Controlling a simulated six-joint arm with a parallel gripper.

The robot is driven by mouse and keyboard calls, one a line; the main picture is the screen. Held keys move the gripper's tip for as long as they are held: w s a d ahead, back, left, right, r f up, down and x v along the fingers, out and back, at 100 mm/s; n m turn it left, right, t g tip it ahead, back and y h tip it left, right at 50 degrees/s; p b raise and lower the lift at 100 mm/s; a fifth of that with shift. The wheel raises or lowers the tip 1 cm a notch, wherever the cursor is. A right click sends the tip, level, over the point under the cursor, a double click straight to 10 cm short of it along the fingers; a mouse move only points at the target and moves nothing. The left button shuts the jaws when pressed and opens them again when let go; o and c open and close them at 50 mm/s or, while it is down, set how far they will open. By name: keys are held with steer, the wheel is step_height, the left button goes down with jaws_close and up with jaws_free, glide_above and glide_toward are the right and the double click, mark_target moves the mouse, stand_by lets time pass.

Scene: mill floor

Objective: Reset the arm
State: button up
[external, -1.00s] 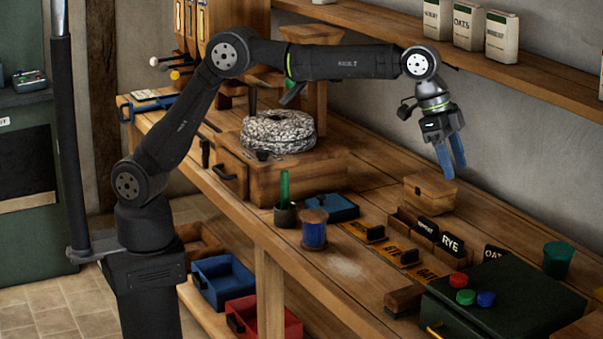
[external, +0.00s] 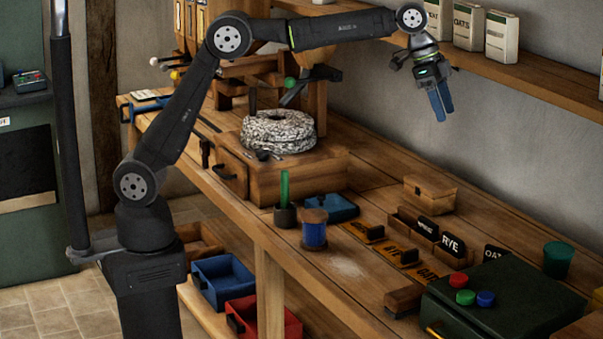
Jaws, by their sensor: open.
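My gripper (external: 440,110) hangs at the end of my raised arm, high above the workbench (external: 375,165). Its two blue fingers point down and slightly right. They are a little apart with nothing between them. It touches nothing and is well above the small wooden box (external: 430,194). The upper part of my gripper is close in the picture to the wall shelf (external: 510,72).
A stone mill (external: 278,131) stands on a wooden base at the bench's left. A blue spool (external: 314,232), label blocks (external: 452,248) and a green case (external: 500,290) with coloured knobs lie nearer. Cartons (external: 468,25) stand on the shelf. Drawers (external: 222,280) sit below.

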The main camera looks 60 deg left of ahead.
steer(key=w+a+r, duration=0.2)
steer(key=a+r, duration=0.1)
steer(key=a, duration=0.7)
steer(key=w+a+r, duration=0.2)
steer(key=a+r, duration=0.1)
steer(key=a, duration=0.7)
steer(key=shift+w+a+n, duration=0.25)
steer(key=shift+w+n, duration=0.15)
steer(key=shift+o, duration=0.5)
steer(key=shift+r, duration=0.1)
